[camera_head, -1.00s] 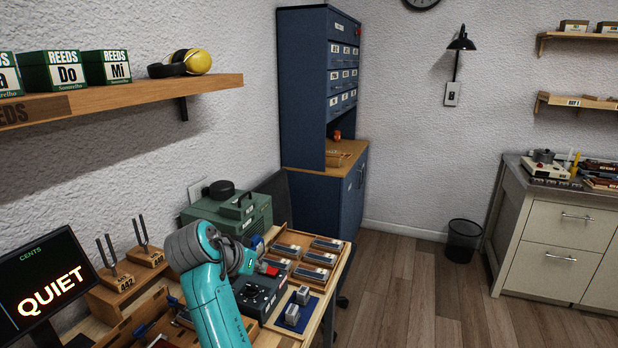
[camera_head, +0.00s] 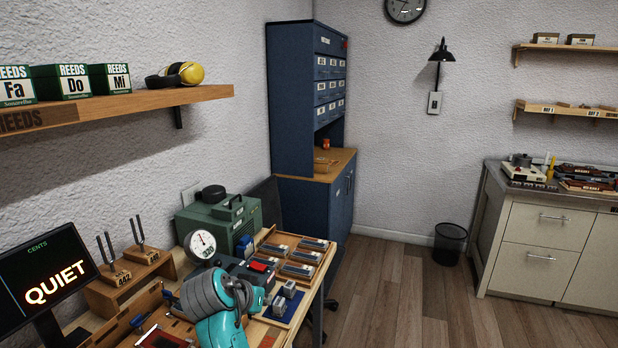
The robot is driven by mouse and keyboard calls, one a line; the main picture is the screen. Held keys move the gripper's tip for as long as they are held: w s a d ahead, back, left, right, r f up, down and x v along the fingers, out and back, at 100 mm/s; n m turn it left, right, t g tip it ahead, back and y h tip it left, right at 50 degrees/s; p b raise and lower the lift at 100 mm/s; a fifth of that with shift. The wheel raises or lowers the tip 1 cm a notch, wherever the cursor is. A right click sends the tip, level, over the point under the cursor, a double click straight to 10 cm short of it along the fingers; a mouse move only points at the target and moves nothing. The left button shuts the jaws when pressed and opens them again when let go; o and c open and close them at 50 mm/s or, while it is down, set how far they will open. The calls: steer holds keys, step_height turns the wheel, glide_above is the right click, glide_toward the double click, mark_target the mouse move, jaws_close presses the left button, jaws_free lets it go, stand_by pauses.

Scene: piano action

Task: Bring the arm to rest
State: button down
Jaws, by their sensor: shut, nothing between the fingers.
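My teal arm shows at the bottom of the head view, with a grey round joint cap, low over the front of the workbench (camera_head: 270,341). My gripper cannot be made out; the far end of the arm is hidden behind its own links or out of the picture. Just behind the arm stand a round dial gauge (camera_head: 202,244) and a black box with a red switch (camera_head: 262,265). I cannot tell whether the arm touches anything on the bench.
A wooden tray of reed blocks (camera_head: 297,262) and a blue mat with metal blocks (camera_head: 285,302) lie right of the arm. Tuning forks (camera_head: 140,245) and a "QUIET" screen (camera_head: 48,285) stand left. A green machine (camera_head: 222,220) is behind. The floor (camera_head: 390,290) at right is open.

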steer(key=s+d+f+n+y, duration=0.1)
steer(key=d+f, duration=0.2)
steer(key=f, duration=0.3)
steer(key=s+d+f+n, duration=0.1)
steer(key=s+d+f, duration=0.15)
steer(key=f, duration=0.35)
steer(key=s+d+f+n+t+y, duration=0.1)
steer(key=s+d+f, duration=0.7)
steer(key=s+f, duration=0.15)
steer(key=s+d+f+n+t+y, duration=0.1)
steer(key=s+d+f+y, duration=0.1)
steer(key=s+d+f, duration=0.75)
steer(key=s+d+r+t, duration=0.1)
steer(key=s+d+r, duration=0.15)
steer(key=s, duration=0.75)
steer(key=s+d+r+t, duration=0.1)
steer(key=s+r, duration=0.2)
steer(key=s, duration=0.7)
steer(key=s+d+r+m+t, duration=0.1)
steer(key=s+d+r+t, duration=0.1)
steer(key=s+r, duration=1.1)
steer(key=shift+s+d+r, duration=0.25)
steer(key=shift+s+d, duration=0.1)
steer(key=shift+s, duration=0.2)
